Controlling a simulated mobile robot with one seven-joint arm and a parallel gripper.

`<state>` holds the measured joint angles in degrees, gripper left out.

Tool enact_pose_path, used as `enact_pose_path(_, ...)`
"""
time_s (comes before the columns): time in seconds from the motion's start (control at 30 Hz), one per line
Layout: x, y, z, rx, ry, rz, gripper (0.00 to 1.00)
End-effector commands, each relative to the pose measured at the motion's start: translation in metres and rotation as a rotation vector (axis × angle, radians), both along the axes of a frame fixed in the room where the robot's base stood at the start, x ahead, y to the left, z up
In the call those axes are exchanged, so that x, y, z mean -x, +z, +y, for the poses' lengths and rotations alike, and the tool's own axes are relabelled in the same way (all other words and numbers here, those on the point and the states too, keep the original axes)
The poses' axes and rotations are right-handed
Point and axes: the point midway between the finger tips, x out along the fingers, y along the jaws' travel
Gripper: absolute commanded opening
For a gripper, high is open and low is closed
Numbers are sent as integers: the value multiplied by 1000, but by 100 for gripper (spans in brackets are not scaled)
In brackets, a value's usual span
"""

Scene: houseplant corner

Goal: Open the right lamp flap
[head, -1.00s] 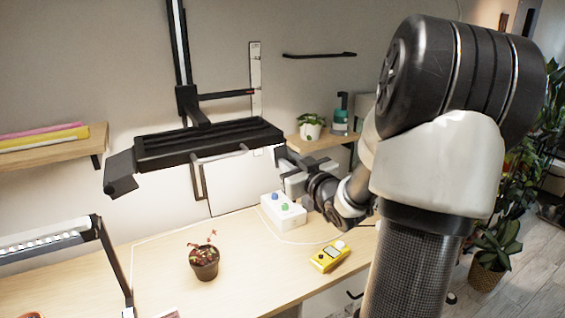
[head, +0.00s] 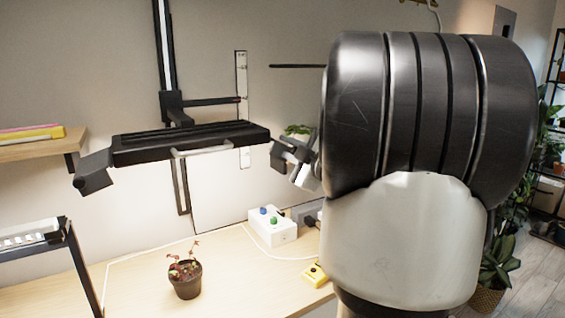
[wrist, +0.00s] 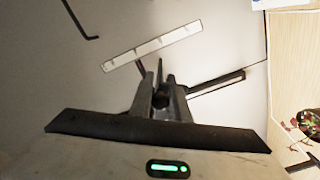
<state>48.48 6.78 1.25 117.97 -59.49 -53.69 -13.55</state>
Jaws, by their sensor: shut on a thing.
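The black lamp (head: 190,143) hangs in front of the wall in the head view. Its left flap (head: 93,172) slants down from the left end. At the right end, my gripper (head: 290,160) is shut on what looks like the right flap (head: 281,151), a small dark piece partly hidden by the fingers. How far this flap is tilted is hard to tell. In the wrist view, my gripper (wrist: 160,85) has its fingers close together around something dark, and the flap's outline is not clear there.
My arm covers the right of the head view. Below are a potted plant (head: 186,278), a white box with coloured knobs (head: 272,230) and a yellow device (head: 315,274) on the table. A black wall bracket (head: 205,101) and perforated strip (wrist: 150,45) are near.

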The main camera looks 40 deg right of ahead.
Motion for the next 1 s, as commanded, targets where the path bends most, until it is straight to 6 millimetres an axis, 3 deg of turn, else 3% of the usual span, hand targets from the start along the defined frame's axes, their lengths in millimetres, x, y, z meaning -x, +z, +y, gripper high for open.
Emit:
enact_pose_path(0.4,1,11,-6,249,-2,15,0)
enact_pose_path(1.0,1,16,-7,306,-1,18,0)
